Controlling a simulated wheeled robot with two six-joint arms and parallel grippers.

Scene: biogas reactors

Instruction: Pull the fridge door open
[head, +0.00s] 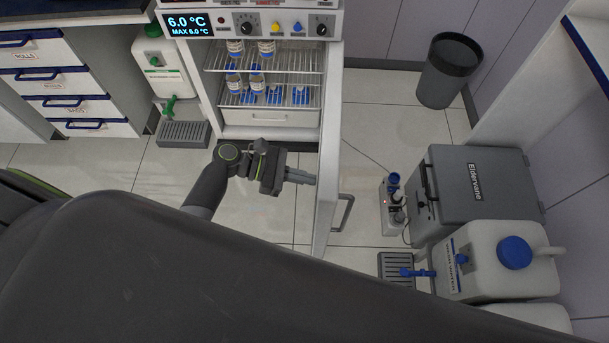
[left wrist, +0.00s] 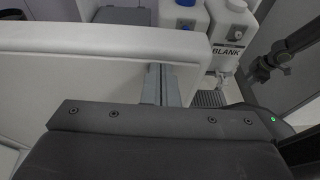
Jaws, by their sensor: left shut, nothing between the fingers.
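The fridge door (head: 328,185) stands wide open, swung out toward me from the right side of the fridge (head: 270,119). Its grey handle (head: 344,212) is on the outer face, to the right. My left gripper (head: 312,179) is shut and empty on the inner side of the door. Its fingertips are at or very close to the inner face; I cannot tell whether they touch. In the left wrist view, the shut fingers (left wrist: 160,84) show beside the pale door panel (left wrist: 95,85). My right gripper does not show clearly.
Vials (head: 235,82) stand on wire shelves inside the fridge. Right of the door are a small device (head: 392,207), a grey Eldervane case (head: 478,183) and a white canister (head: 500,258). A black bin (head: 449,75) stands behind. Drawers (head: 50,75) are at left.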

